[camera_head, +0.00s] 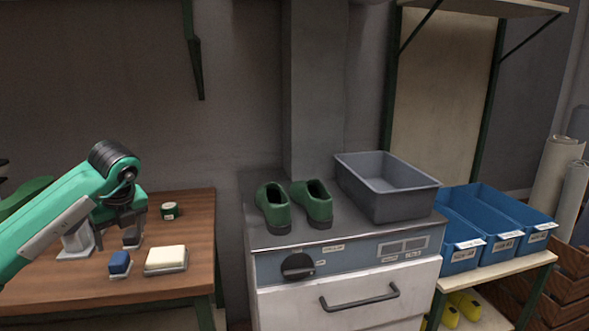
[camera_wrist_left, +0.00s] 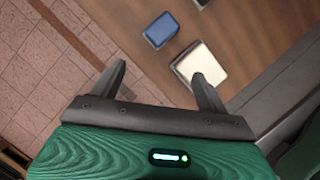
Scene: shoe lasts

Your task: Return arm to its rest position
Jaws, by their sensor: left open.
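My left arm, green and black, comes in from the left in the head view. Its gripper (camera_head: 106,243) is over the left part of the wooden table (camera_head: 190,240). In the left wrist view the two fingers of the left gripper (camera_wrist_left: 158,78) are spread apart with nothing between them. The wrist view also shows a blue block (camera_wrist_left: 160,30) and a cream block (camera_wrist_left: 203,63) beyond the fingertips. My right gripper is not in view.
The blue block (camera_head: 119,264), cream block (camera_head: 166,260) and a green tin (camera_head: 169,211) stand on the table. Green shoes (camera_head: 273,207) and a grey bin (camera_head: 400,200) sit on a machine (camera_head: 280,265). Blue bins (camera_head: 463,255) stand at the right.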

